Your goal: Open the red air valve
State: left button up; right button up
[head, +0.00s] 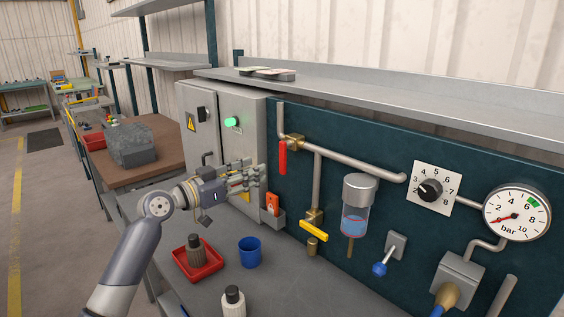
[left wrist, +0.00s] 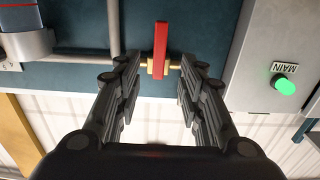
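The red air valve's lever (head: 283,157) hangs straight down from a brass fitting (head: 293,142) on the grey pipe of the dark teal panel. My left gripper (head: 258,176) is just left of the lever, in front of the grey cabinet's edge. It is open and empty. In the left wrist view the red lever (left wrist: 160,52) shows ahead, in the gap between the two fingers of my left gripper (left wrist: 158,75), and no contact is visible. My right gripper is not in view.
A yellow-handled valve (head: 314,230), a filter bowl (head: 357,210), a blue-knobbed lever (head: 381,268), a dial (head: 431,189) and a gauge (head: 516,213) are on the panel. A red tray (head: 214,268), blue cup (head: 249,252) and white bottle (head: 232,302) stand on the bench below.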

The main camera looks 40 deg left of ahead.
aim_at(281, 161)
pick_arm(q)
jog(key=w+p, duration=0.1)
jog(key=w, duration=0.1)
jog(key=w+p, duration=0.1)
jog(key=w, duration=0.2)
jog(key=w+p, duration=0.1)
jog(key=w, duration=0.2)
jog(key=shift+w+d+r, duration=0.1)
jog(key=shift+w+d, duration=0.1)
jog(key=shift+d, duration=0.1)
jog(key=shift+w+d+p, duration=0.1)
jog(key=shift+w+p, duration=0.35)
jog(key=shift+w, duration=0.25)
grip_shut()
